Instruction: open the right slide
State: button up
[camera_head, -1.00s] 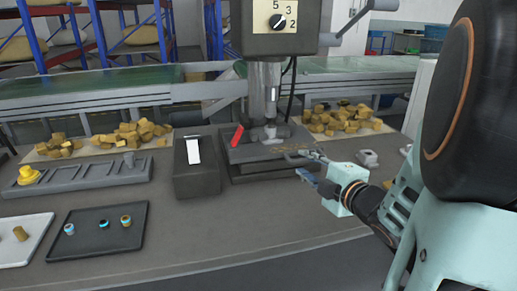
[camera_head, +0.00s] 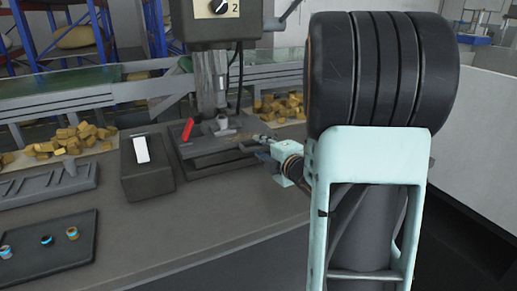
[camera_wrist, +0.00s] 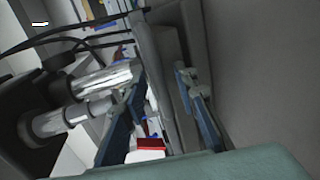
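I cannot make out a part that is clearly the right slide. In the head view, a drill press stands on the bench, with a dark base plate (camera_head: 207,161) and a red handle (camera_head: 188,129) on it. My gripper (camera_head: 260,143) is at the right edge of this plate. In the wrist view, its two blue fingers (camera_wrist: 157,88) are spread apart, and the dark edge of a plate-like part (camera_wrist: 166,95) shows between them. Whether they touch it I cannot tell. A red piece (camera_wrist: 150,143) shows beyond the left finger.
A dark box (camera_head: 147,175) with a white lever stands left of the press. A black tray (camera_head: 45,248) with small parts lies at the front left. Yellow-brown blocks (camera_head: 75,138) are piled behind. The bench front between tray and arm is clear. My arm hides much of the right.

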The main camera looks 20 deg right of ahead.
jog(key=shift+w, duration=0.25)
grip_shut()
jog(key=shift+f, duration=0.1)
dwell(0.3)
